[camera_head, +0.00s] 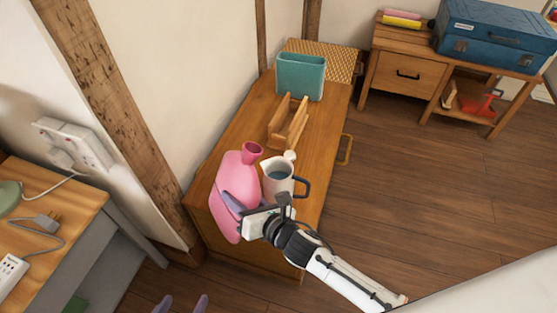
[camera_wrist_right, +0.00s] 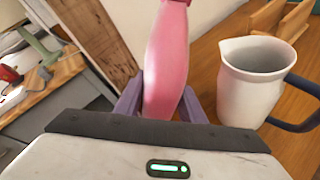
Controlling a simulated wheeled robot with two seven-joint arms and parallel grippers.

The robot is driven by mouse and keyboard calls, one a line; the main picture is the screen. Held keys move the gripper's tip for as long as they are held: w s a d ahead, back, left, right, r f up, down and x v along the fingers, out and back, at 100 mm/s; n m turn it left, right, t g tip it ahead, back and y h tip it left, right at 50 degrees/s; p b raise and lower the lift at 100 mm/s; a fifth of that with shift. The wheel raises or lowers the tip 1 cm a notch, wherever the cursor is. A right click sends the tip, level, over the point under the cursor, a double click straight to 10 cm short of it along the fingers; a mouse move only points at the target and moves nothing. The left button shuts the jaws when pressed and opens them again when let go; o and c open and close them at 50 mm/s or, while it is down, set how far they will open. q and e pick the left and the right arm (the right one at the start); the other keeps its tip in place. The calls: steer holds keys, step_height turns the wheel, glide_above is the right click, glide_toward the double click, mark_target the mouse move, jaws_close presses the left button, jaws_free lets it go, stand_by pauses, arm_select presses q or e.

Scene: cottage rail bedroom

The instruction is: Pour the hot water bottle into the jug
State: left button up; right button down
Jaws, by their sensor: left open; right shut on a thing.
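The pink hot water bottle (camera_head: 232,172) is at the near end of the wooden cabinet, its darker pink neck (camera_head: 251,151) pointing up. My right gripper (camera_head: 240,203) is shut on the bottle's body; in the right wrist view the purple fingers (camera_wrist_right: 163,105) press either side of the bottle (camera_wrist_right: 166,65). I cannot tell whether its base touches the cabinet. The white jug (camera_head: 276,190) with a dark blue handle stands upright just right of the bottle; it also shows in the right wrist view (camera_wrist_right: 248,92). Its inside looks bluish. My left gripper (camera_head: 181,304) is open and empty at the bottom edge.
The wooden cabinet (camera_head: 238,128) also holds a wooden rack (camera_head: 288,124), a teal holder (camera_head: 301,77) and a small white object (camera_head: 290,155) behind the jug. A side table with a plug (camera_head: 46,222) is at left. A blue case (camera_head: 495,35) sits on a bench at back right.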

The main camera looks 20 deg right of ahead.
steer(key=shift+w+d+r+n+h+p, duration=0.15)
steer(key=shift+r+n+h+p, duration=0.1)
steer(key=shift+n+h, duration=0.2)
steer(key=shift+d+r+n+h+p, duration=0.15)
steer(key=shift+n+h+p, duration=0.15)
steer(key=shift+n, duration=0.25)
steer(key=shift+w+d+f+n+t+h, duration=0.15)
steer(key=shift+d+n+t+h, duration=0.2)
steer(key=shift+n+h, duration=0.3)
